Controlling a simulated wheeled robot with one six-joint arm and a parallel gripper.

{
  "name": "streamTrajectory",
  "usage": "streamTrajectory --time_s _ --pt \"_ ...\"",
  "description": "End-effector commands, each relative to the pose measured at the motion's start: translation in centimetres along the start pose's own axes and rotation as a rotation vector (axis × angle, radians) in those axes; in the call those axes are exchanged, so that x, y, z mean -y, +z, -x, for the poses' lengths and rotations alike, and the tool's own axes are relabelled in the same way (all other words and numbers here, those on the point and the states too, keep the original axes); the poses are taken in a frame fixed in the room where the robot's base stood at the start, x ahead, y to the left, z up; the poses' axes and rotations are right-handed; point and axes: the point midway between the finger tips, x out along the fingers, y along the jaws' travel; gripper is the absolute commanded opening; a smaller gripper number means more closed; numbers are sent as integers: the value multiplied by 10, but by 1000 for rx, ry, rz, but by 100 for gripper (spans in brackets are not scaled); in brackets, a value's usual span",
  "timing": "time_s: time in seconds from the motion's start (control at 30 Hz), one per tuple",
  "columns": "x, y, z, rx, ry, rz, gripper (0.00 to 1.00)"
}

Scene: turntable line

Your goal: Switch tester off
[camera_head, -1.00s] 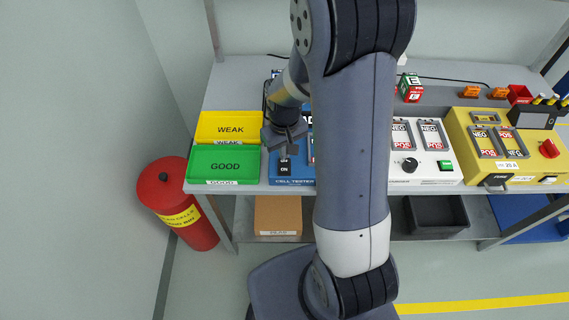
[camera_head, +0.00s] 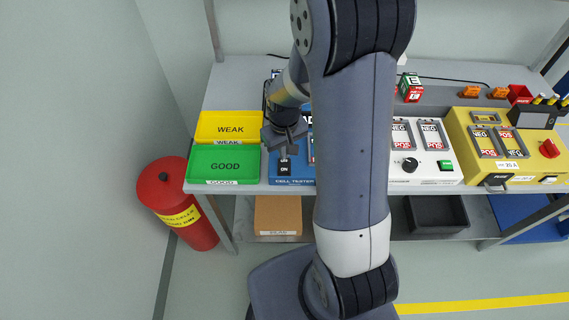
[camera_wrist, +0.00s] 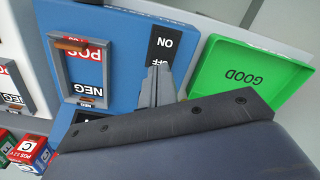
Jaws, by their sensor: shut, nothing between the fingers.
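The blue cell tester (camera_head: 285,181) sits on the bench, partly hidden behind my arm; its blue face also fills the middle of the wrist view (camera_wrist: 122,60). Its black switch (camera_head: 284,167) is marked ON at the front end. In the wrist view the switch (camera_wrist: 163,44) shows ON and part of OFF. My gripper (camera_head: 285,155) is shut and empty, pointing down over the rear end of the switch. In the wrist view the fingertips (camera_wrist: 158,72) lie over the OFF end; whether they touch it I cannot tell.
A green GOOD tray (camera_head: 225,180) and a yellow WEAK tray (camera_head: 228,116) stand left of the tester. A white charger (camera_head: 432,172) and a yellow unit (camera_head: 505,165) stand to the right. A red bin (camera_head: 165,180) is on the floor at left.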

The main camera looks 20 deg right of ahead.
Motion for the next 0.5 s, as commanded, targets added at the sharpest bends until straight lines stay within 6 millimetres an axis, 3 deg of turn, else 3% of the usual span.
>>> streamTrajectory --time_s 0.5 --pt "0 0 -9 1 0 0 0"
